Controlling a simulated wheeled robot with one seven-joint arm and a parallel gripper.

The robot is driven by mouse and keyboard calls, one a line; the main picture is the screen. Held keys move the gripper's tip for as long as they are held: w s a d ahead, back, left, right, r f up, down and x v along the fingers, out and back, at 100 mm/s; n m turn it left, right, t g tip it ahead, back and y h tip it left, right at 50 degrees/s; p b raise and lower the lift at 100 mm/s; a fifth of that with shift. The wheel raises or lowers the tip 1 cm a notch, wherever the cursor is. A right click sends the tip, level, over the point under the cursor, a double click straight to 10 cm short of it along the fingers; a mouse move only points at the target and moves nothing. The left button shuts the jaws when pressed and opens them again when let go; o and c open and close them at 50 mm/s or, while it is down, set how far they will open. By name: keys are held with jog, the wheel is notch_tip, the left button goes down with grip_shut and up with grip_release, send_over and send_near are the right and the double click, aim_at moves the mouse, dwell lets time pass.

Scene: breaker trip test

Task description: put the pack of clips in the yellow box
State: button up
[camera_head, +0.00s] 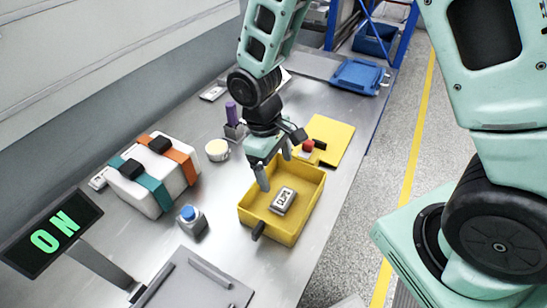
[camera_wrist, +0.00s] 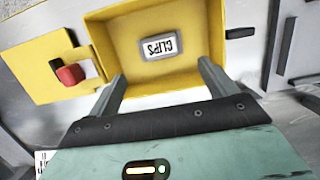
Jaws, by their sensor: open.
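The pack of clips (camera_head: 283,200) is a small grey block with a white label, lying flat on the floor of the yellow box. Its label reads "CLIPS" upside down in the wrist view (camera_wrist: 160,46). My gripper (camera_head: 276,171) is above the box, pointing down. Its two fingers (camera_wrist: 160,88) are spread apart with nothing between them, clear of the pack.
A red-topped part (camera_head: 308,146) sits on the lid side. Left on the bench are a white case (camera_head: 150,185) with teal and orange straps, a blue button (camera_head: 188,213), a round cream item (camera_head: 217,150) and an "ON" display (camera_head: 50,235). A blue tray (camera_head: 358,76) lies farther back.

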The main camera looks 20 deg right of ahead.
jog(key=s+a+r+t+y, duration=0.1)
jog(key=s+a+r, duration=0.1)
jog(key=s+r, duration=0.5)
jog(key=s+a+r+t+y, duration=0.1)
jog(key=s+a+r, duration=0.1)
jog(key=s+r, duration=0.5)
jog(key=shift+s+a+r+n, duration=0.15)
jog(key=shift+s+a+n, duration=0.2)
jog(key=shift+s, duration=0.35)
